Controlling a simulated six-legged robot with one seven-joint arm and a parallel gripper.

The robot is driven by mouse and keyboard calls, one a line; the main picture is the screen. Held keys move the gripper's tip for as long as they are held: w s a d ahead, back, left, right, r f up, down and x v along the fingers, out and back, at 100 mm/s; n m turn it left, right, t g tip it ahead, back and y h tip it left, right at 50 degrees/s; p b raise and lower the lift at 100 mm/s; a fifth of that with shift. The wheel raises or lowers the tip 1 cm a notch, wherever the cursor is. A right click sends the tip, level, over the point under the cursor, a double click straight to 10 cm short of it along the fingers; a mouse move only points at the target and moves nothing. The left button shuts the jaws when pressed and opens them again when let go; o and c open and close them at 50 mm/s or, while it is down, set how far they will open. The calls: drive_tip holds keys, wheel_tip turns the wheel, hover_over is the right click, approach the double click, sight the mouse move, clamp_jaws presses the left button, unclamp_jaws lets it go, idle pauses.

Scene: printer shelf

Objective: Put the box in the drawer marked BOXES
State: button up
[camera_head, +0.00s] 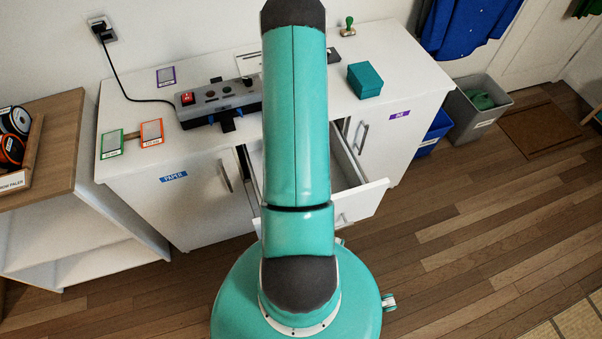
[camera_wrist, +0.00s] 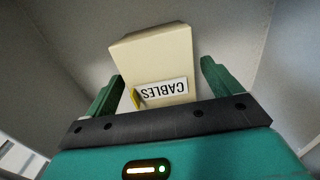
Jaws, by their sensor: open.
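A cream box (camera_wrist: 155,65) with a white CABLES label shows in the wrist view, the label upside down in the picture. It rests on a pale floor between pale walls (camera_wrist: 275,60) that look like a drawer's inside. My gripper (camera_wrist: 161,72) is open, one green finger on each side of the box's near part; I cannot tell whether they touch it. In the head view an open white drawer (camera_head: 362,204) juts from the counter, partly hidden behind my arm. No BOXES marking is readable. My gripper and the cream box are hidden in the head view.
The white counter (camera_head: 400,70) carries a teal box (camera_head: 365,80), a switch panel (camera_head: 219,99), a green stamp (camera_head: 348,27) and small coloured frames. Cupboards are marked PAPER (camera_head: 174,176) and INK (camera_head: 399,115). A wooden shelf (camera_head: 55,140) stands left.

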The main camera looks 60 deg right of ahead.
wheel_tip(320, 180, up, 10)
idle(0.4)
drive_tip(key=w+a+r+n+t+h, duration=0.1)
drive_tip(key=w+a+r+n, duration=0.1)
drive_tip(key=w+a+r, duration=0.75)
drive_tip(key=w+a+r+n+t, duration=0.15)
drive_tip(key=w+a+r, duration=0.45)
drive_tip(key=r, duration=0.6)
drive_tip(key=s+a+r+n+t, duration=0.1)
drive_tip(key=s+a+r+n, duration=0.1)
drive_tip(key=a+r, duration=0.5)
drive_tip(key=s+a+r+n+t+y, duration=0.1)
drive_tip(key=s+a+r, duration=0.4)
drive_tip(key=a, duration=1)
wheel_tip(320, 180, up, 4)
drive_tip(key=shift+a+f+n+t, duration=0.25)
drive_tip(key=shift+n+t, duration=0.3)
drive_tip(key=shift+n, duration=0.7)
drive_tip(key=shift+s, duration=0.1)
